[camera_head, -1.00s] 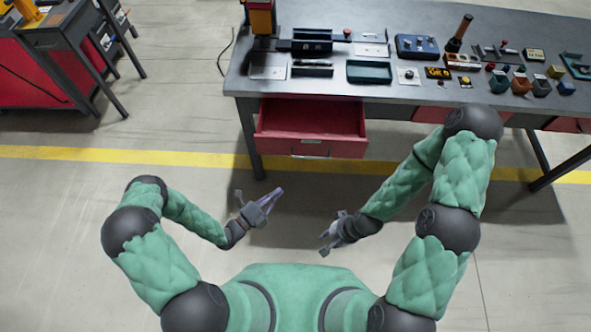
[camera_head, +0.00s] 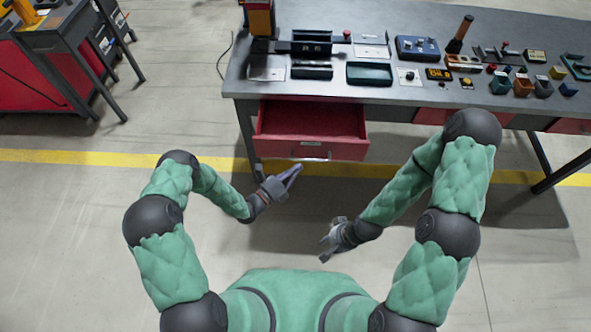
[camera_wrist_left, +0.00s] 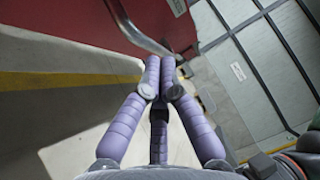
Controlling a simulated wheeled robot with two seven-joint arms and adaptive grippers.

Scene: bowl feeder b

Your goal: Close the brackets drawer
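The red brackets drawer (camera_head: 310,147) is pulled out from under the left end of the workbench and looks empty inside. Its metal bar handle (camera_head: 311,158) runs along its front and also shows in the left wrist view (camera_wrist_left: 140,32). My left gripper (camera_head: 296,171) is just in front of the drawer, below the handle. In the left wrist view its purple fingers (camera_wrist_left: 167,62) have their tips close together near the handle, with nothing seen between them. My right gripper (camera_head: 326,240) is farther back over the floor; its fingers are too small to read.
The grey workbench (camera_head: 330,88) carries trays, control boxes and small coloured blocks. A bench leg (camera_head: 246,140) stands left of the drawer. A red cabinet (camera_head: 30,85) is at the far left. The floor in front of the drawer is clear.

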